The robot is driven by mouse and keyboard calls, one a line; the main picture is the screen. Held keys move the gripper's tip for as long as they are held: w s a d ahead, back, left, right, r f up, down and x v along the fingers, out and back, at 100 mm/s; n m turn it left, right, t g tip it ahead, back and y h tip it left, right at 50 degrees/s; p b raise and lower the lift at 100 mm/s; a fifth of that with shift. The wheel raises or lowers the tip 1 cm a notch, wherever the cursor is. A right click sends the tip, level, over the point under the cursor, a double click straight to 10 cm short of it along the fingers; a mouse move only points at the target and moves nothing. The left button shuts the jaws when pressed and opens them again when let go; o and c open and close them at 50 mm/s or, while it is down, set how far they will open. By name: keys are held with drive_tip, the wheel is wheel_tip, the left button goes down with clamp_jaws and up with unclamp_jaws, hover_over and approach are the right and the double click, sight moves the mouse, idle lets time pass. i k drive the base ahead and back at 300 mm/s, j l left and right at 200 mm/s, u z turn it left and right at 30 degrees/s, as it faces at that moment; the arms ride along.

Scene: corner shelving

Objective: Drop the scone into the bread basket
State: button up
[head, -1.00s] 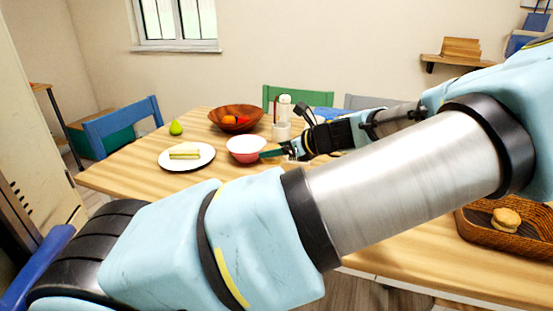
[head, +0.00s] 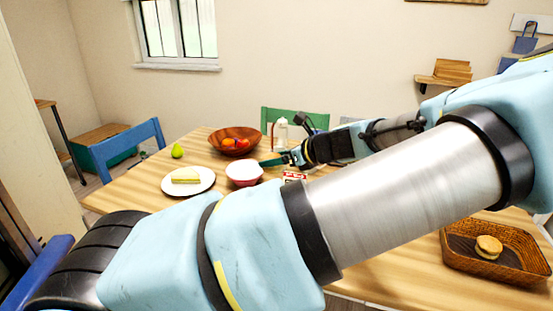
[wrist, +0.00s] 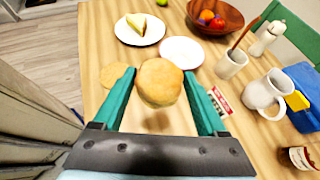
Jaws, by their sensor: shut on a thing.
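In the wrist view a round golden-brown scone (wrist: 158,84) sits between the green fingers of my gripper (wrist: 159,73), which is shut on it. In the head view my gripper (head: 275,161) is over the far part of the table, beside the pink bowl. The scone it holds cannot be made out there. The woven brown bread basket (head: 492,272) stands at the right of the table in the head view, well away from my gripper. A similar round scone (head: 488,246) lies inside it. The basket is not in the wrist view.
Near my gripper are the pink bowl (head: 244,174), a plate with a cake slice (head: 186,176), a wooden fruit bowl (head: 235,142) and a white pitcher (wrist: 266,92). A blue chair (head: 127,148) stands left. My arm hides much of the table's middle.

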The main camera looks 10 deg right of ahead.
sight(510, 278)
drive_tip(key=k+l, duration=0.55)
drive_tip(key=l, duration=0.15)
drive_tip(key=k+l, duration=0.55)
drive_tip(key=l, duration=0.1)
